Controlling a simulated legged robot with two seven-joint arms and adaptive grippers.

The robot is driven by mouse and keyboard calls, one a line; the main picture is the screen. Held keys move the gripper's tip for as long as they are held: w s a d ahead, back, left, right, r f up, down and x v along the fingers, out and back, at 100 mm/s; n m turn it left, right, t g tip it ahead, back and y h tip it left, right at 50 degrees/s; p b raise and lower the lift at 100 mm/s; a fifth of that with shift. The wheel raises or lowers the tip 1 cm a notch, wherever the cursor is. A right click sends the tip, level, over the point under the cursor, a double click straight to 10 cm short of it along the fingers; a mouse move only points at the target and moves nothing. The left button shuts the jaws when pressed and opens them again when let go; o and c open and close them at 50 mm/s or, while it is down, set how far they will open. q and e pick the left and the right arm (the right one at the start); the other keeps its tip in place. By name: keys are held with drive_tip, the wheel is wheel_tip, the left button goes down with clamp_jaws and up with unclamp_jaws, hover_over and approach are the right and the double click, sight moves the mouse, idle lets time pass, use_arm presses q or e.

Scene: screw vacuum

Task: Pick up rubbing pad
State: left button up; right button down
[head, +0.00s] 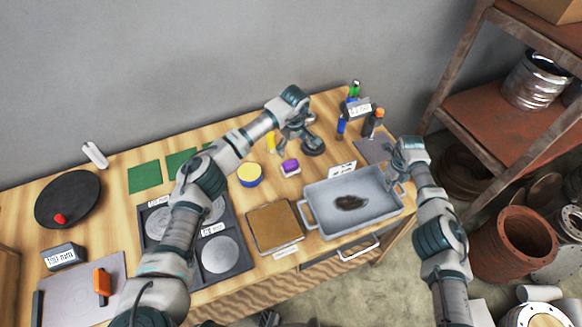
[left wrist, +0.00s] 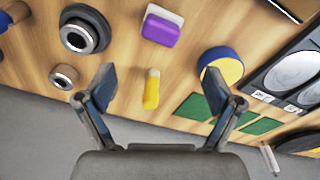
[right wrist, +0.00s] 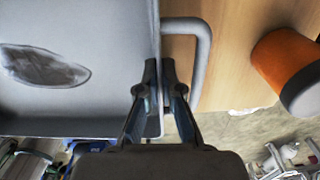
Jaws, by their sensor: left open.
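No object is labelled as the rubbing pad; a purple-and-white block (head: 290,167) on the wooden table is one candidate, also in the left wrist view (left wrist: 162,25). A round yellow-and-blue pad (head: 249,175) lies left of it, also in the left wrist view (left wrist: 221,65). My left gripper (head: 288,138) is open and empty above the table's back part; in the left wrist view its fingers (left wrist: 160,85) are spread on either side of a small yellow item (left wrist: 152,89) below. My right gripper (right wrist: 159,75) is closed around the right wall of the grey tray (head: 322,200).
A dark ring (head: 312,146) stands right of my left gripper. Green sheets (head: 145,177) lie at the back left. A black round plate (head: 68,199), a brown-topped square tray (head: 273,227) and several bottles (head: 355,92) stand on the table. A rusty shelf (head: 500,110) is at right.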

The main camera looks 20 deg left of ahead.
sight(291, 162)
use_arm(q)
drive_tip(key=f+m, duration=0.1)
drive_tip(key=f, duration=0.3)
drive_tip(key=f+m, duration=0.1)
drive_tip(key=f, duration=0.3)
drive_tip(key=w+f+m, duration=0.1)
drive_tip(key=f+m, duration=0.1)
drive_tip(key=f, duration=0.2)
drive_tip(key=shift+a, duration=0.3)
drive_tip(key=c, duration=1.3)
